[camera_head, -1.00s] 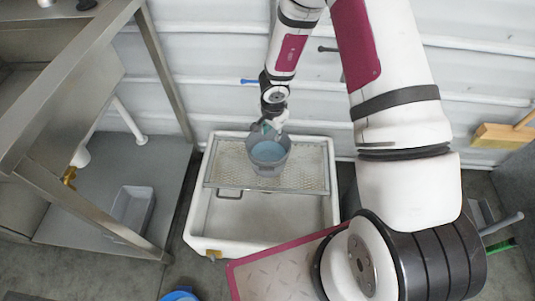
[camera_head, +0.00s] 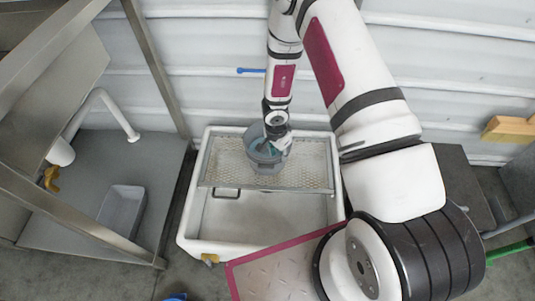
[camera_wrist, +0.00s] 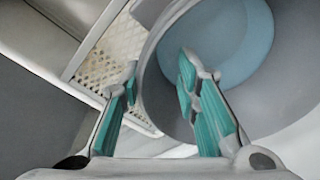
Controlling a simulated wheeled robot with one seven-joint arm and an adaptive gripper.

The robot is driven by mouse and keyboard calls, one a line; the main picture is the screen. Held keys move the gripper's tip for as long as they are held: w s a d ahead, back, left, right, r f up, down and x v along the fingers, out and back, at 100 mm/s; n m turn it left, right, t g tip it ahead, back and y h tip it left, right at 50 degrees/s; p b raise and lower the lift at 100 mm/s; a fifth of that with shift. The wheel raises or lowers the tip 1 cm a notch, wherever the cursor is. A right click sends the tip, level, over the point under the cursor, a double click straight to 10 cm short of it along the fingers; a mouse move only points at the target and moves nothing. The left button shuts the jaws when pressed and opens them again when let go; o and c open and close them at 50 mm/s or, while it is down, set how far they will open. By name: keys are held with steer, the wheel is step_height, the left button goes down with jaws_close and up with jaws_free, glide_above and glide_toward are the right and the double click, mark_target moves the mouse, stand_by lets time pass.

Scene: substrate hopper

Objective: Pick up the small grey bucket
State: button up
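The small grey bucket (camera_head: 264,168) stands upright on the perforated metal shelf across a white tub, with blue showing inside it. My gripper (camera_head: 269,146) is low over the bucket's far right part in the head view and hides some of its opening. In the wrist view the bucket (camera_wrist: 162,88) fills the right side, with a blue round area at its bottom. There my gripper (camera_wrist: 160,105) is open, its teal-padded fingers apart. The left finger is outside the bucket and the right finger over its inside, with the wall between them. Contact cannot be told.
The perforated shelf (camera_head: 308,168) spans the back of the white tub (camera_head: 188,222); the tub's front is empty. A metal frame bench (camera_head: 155,65) stands left, with a grey bin (camera_head: 122,210) under it. A ribbed wall (camera_head: 440,60) is close behind.

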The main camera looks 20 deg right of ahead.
mark_target(281, 165)
steer(key=shift+s+d+f+b, duration=0.1)
steer(key=shift+d+f+b, duration=0.1)
steer(key=shift+f+b, duration=0.8)
steer(key=shift+s+d+f+b, duration=0.1)
steer(key=shift+d+f+b, duration=0.05)
steer(key=shift+f+b, duration=0.85)
steer(key=shift+d+f+b, duration=0.1)
steer(key=shift+f+b, duration=0.35)
steer(key=shift+f, duration=0.25)
jaws_close()
steer(key=shift+w+r, duration=0.1)
